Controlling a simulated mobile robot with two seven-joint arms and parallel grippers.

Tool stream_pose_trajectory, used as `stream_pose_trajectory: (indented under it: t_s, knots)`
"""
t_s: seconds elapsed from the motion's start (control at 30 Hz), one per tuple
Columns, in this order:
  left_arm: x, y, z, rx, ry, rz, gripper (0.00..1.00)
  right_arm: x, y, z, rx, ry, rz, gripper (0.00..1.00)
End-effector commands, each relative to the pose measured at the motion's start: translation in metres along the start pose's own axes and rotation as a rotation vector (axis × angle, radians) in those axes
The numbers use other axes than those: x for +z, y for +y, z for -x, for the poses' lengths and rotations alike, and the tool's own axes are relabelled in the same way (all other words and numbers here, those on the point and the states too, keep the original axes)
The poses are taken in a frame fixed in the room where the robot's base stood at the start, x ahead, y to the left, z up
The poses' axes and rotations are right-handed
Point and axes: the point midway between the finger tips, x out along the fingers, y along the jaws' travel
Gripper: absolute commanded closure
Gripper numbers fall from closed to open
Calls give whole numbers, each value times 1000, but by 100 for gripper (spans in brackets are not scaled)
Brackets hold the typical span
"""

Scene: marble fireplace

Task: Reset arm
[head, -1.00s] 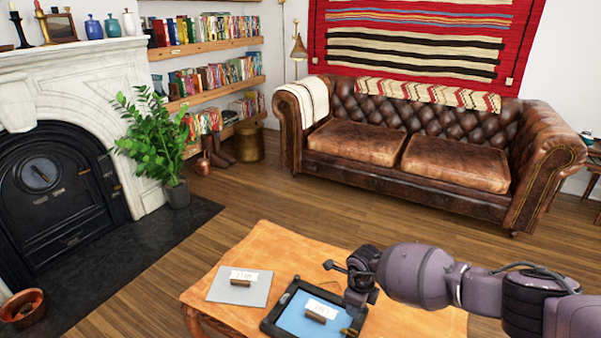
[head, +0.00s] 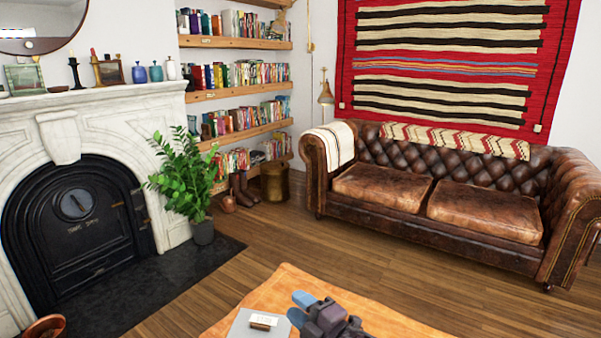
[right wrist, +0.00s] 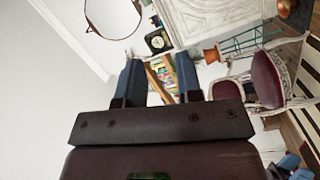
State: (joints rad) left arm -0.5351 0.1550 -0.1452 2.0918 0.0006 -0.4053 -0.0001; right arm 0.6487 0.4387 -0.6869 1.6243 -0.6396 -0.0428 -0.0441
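My right gripper (head: 300,307) shows at the bottom of the head view, above the wooden table (head: 287,281). Its two blue fingertips are apart with nothing between them. In the right wrist view the two fingers of the right gripper (right wrist: 158,82) also stand apart and empty, pointing toward the far shelves. My left gripper is not seen in the head view. A small blue shape (right wrist: 290,161) at the lower right of the right wrist view is too unclear to identify.
A grey pad (head: 236,326) with a small card in a holder (head: 262,321) lies on the table. A leather sofa (head: 430,195), a potted plant (head: 190,180) and a marble fireplace (head: 95,130) stand beyond. The wooden floor (head: 330,240) between is clear.

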Motion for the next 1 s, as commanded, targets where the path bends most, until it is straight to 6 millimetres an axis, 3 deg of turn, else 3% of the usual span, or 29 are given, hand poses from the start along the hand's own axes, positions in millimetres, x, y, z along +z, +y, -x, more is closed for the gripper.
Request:
stream_pose_trajectory:
  t_s: [0.23,0.5,0.8,1.0]
  knots:
    - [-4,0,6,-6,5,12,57,18,0,67,78,-249,-459,67]
    - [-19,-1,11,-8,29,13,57,34,-20,155,135,-475,-845,67]
    - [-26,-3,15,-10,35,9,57,35,-49,265,213,-685,-1122,67]
    - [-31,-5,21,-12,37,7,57,27,-75,345,257,-839,-1202,67]
